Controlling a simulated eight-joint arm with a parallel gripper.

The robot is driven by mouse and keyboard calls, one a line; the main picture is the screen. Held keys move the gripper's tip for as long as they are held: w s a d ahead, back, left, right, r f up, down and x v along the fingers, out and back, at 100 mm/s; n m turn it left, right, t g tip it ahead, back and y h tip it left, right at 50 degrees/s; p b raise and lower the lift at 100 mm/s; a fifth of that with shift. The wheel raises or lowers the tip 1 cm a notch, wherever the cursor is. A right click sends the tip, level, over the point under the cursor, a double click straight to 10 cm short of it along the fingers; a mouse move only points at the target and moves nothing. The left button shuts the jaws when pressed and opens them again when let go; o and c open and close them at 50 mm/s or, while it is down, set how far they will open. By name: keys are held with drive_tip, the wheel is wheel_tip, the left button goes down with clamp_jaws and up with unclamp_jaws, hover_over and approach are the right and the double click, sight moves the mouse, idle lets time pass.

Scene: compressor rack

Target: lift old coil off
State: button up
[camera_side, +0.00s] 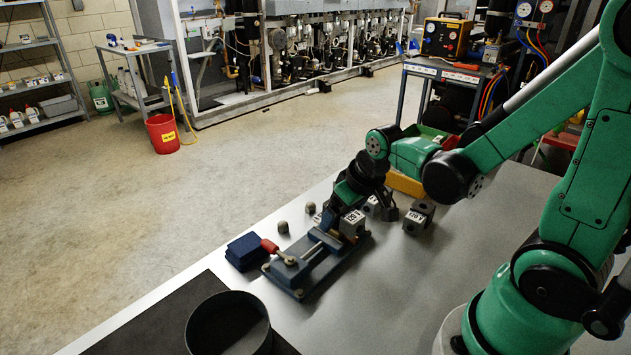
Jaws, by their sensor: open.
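A blue clamp fixture (318,262) with a red-handled lever (270,246) sits on the grey bench. A grey coil block (352,223) with a white voltage label stands at its far end. My gripper (331,216) is open and reaches down at this end, close above and beside the coil. Its dark wrist hides part of the coil and fixture top, and I cannot tell whether the fingers touch the coil. Another labelled coil block (415,219) stands on the bench to the right, and a further grey block (372,207) is partly hidden behind my gripper.
Small grey caps (283,227) stand left of my gripper. A folded blue cloth (245,251) lies beside the fixture. A black round pan (228,325) is on the dark mat in front. A yellow bin (405,184) stands behind.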

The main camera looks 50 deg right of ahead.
drive_tip(key=shift+f, duration=0.1)
clamp_jaws()
idle(0.3)
